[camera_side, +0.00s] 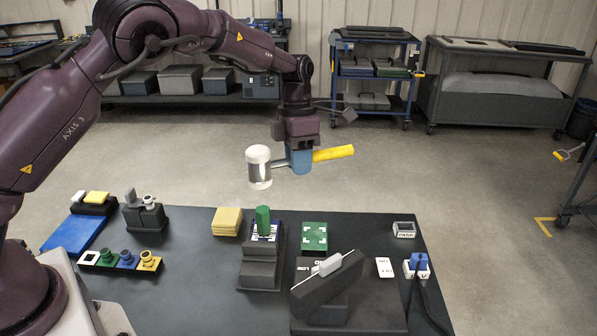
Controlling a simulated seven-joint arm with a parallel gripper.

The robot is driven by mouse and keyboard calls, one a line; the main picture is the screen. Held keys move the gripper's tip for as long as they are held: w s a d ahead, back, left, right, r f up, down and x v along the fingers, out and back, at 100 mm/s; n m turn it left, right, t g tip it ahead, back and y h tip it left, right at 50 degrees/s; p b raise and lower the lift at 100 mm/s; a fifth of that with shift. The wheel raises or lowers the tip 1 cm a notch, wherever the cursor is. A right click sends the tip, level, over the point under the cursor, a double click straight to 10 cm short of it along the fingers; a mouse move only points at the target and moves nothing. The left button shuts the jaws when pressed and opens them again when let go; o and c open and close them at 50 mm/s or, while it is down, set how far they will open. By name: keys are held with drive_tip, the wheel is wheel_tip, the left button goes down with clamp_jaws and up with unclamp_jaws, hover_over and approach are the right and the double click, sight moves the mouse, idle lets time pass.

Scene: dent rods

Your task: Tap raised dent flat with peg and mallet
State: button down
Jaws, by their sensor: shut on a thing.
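My gripper (300,160) is shut on the mallet, around the shaft between head and handle. The mallet's white and silver head (259,168) points left, and its yellow handle (333,153) points right. The mallet is in the air above the far part of the dark table (350,230). A green peg (263,220) stands upright below it, on a dark stepped block (261,265). A tilted dark plate (328,284) with a small light grey block (327,265) on it sits at the front right. I cannot make out the dent.
A green marked pad (314,237) and a yellow pad stack (227,220) lie beside the stepped block. A white card (384,267), an open-topped box (403,230) and a blue-topped switch (418,262) are at right. Coloured fittings (127,259) and a blue mat (73,235) are at left.

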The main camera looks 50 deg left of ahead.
sight(341, 147)
drive_tip(key=shift+r, duration=0.4)
drive_tip(key=shift+w+d, duration=0.55)
drive_tip(key=shift+w, duration=0.85)
drive_tip(key=shift+w+d, duration=0.6)
drive_tip(key=shift+w, duration=0.75)
drive_tip(key=shift+w+d, duration=0.55)
drive_tip(key=shift+w, duration=0.85)
